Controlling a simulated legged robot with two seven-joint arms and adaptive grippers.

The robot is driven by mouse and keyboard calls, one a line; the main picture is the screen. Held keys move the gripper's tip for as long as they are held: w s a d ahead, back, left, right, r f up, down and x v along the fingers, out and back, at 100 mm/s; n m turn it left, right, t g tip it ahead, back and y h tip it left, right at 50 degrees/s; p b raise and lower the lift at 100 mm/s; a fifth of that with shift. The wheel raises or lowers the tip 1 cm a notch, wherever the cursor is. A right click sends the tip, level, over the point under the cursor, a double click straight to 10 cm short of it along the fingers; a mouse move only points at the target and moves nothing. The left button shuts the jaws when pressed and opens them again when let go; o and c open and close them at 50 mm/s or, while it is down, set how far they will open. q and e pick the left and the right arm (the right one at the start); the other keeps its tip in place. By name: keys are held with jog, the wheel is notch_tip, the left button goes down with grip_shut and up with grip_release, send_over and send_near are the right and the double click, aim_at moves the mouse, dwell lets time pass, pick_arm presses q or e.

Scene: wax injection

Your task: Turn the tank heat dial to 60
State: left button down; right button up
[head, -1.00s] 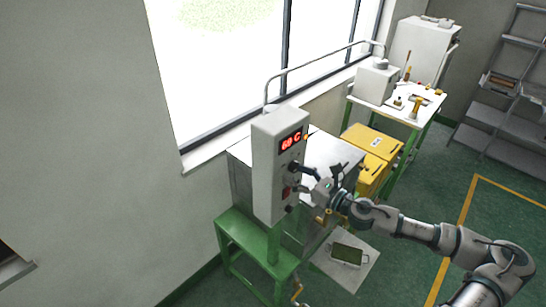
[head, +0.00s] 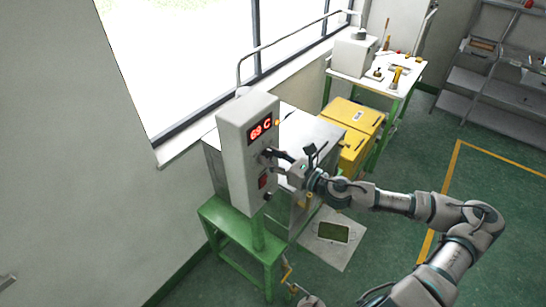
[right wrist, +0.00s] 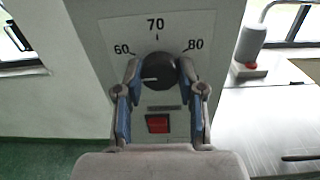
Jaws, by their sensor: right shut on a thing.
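The tank heat dial (right wrist: 158,72) is a black round knob on a grey panel, below the printed marks 60, 70 and 80. Its white pointer line points left, slightly below the 60 tick. My right gripper (right wrist: 159,76) is shut on the dial, one finger on each side. In the head view, my right gripper (head: 275,157) reaches the front of the control box (head: 233,150) from the right and hides most of the dial. The red display (head: 260,130) seems to read 69 C. My left gripper is not in view.
A red switch (right wrist: 158,123) sits just below the dial. The box stands over a green frame (head: 235,228) beside a metal tank (head: 300,125). Yellow bins (head: 352,118) and a white-topped table (head: 405,72) stand behind. Green floor is open at the right.

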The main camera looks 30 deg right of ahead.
jog(key=shift+d+f+h, duration=0.25)
jog(key=shift+f+h, duration=0.05)
jog(key=shift+a+r, duration=0.1)
jog(key=shift+a, duration=0.1)
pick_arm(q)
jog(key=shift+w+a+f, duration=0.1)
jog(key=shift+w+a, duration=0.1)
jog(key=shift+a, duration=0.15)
pick_arm(e)
jog(key=shift+m, duration=0.3)
